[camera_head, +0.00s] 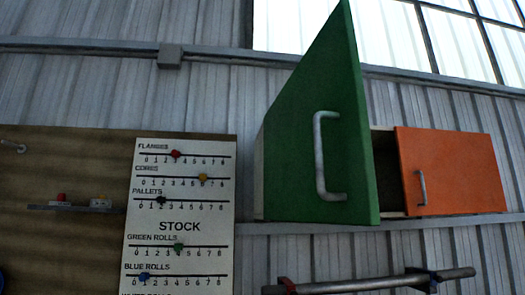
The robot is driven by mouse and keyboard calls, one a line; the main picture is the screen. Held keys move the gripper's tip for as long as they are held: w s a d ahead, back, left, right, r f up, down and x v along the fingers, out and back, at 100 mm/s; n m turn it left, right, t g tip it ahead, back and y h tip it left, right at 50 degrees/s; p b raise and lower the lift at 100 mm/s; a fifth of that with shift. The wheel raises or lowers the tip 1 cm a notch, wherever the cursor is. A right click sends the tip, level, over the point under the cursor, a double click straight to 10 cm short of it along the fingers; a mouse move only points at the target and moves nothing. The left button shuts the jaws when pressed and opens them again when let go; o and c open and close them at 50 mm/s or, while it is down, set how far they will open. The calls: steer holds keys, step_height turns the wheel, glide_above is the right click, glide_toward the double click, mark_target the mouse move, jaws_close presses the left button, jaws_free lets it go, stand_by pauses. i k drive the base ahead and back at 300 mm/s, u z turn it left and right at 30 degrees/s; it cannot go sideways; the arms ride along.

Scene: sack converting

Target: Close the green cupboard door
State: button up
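The green cupboard door (300,150) stands swung open toward me at the upper middle of the head view. It carries a grey bar handle (320,155) on the face I see. Behind it is the wall cupboard, with a dark open gap (387,170) between the green door and an orange door (450,170). Much of the cupboard's inside is hidden by the green door. My gripper is not in view.
A white stock board (180,225) with coloured sliders hangs left of the cupboard on a brown panel (60,180). A small shelf (75,208) holds little items. A grey bar (375,283) runs below the cupboard. The wall is corrugated, with a window (455,40) above.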

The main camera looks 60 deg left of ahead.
mark_target(319, 164)
steer(key=u, duration=2.2)
steer(key=i, duration=0.45)
steer(key=u, duration=0.55)
steer(key=k, duration=1.15)
steer(key=u, duration=1.1)
steer(key=i, duration=0.9)
steer(key=z, duration=0.7)
steer(key=i, duration=0.4)
steer(key=z, duration=0.5)
